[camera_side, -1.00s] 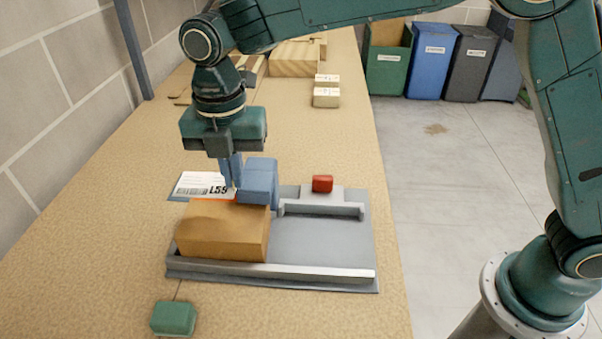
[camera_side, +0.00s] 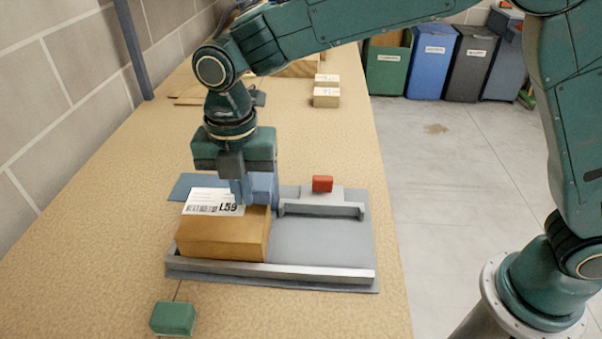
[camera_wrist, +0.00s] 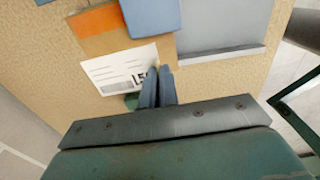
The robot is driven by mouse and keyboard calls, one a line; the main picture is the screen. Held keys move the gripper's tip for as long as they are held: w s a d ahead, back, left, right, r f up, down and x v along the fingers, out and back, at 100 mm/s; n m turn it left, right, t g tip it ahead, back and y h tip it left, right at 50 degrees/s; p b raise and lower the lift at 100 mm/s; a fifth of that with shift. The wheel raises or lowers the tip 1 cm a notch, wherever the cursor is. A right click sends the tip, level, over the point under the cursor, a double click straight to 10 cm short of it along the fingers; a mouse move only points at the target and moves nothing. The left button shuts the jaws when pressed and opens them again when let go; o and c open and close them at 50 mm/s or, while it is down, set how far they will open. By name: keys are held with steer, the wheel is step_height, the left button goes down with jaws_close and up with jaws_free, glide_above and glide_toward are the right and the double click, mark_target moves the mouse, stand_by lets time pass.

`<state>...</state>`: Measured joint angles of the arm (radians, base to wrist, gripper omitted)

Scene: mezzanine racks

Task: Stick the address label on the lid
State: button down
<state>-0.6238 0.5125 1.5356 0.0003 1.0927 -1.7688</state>
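The white address label (camera_side: 211,203), with a barcode and "L59", is pinched at one edge by my gripper (camera_side: 243,201). It lies over the far part of the lid of the brown box (camera_side: 222,238); I cannot tell whether it touches. In the wrist view the label (camera_wrist: 122,72) sticks out to the left of my closely set fingertips (camera_wrist: 156,72). The box lid (camera_wrist: 112,43) shows above the label there, with an orange area (camera_wrist: 93,20) beyond it.
The box sits on a grey tray (camera_side: 330,245) with a raised front rail. A blue block (camera_side: 265,185) stands behind the box. A blue pad (camera_side: 183,186) lies behind left. A red button (camera_side: 322,184) and a green block (camera_side: 173,318) are nearby. The tray's right side is clear.

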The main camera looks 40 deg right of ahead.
mark_target(248, 225)
steer(key=shift+f, duration=2.2)
steer(key=shift+f, duration=0.6)
stand_by(1.6)
steer(key=c, duration=1.3)
jaws_free()
steer(key=shift+r, duration=0.15)
steer(key=shift+r, duration=3.45)
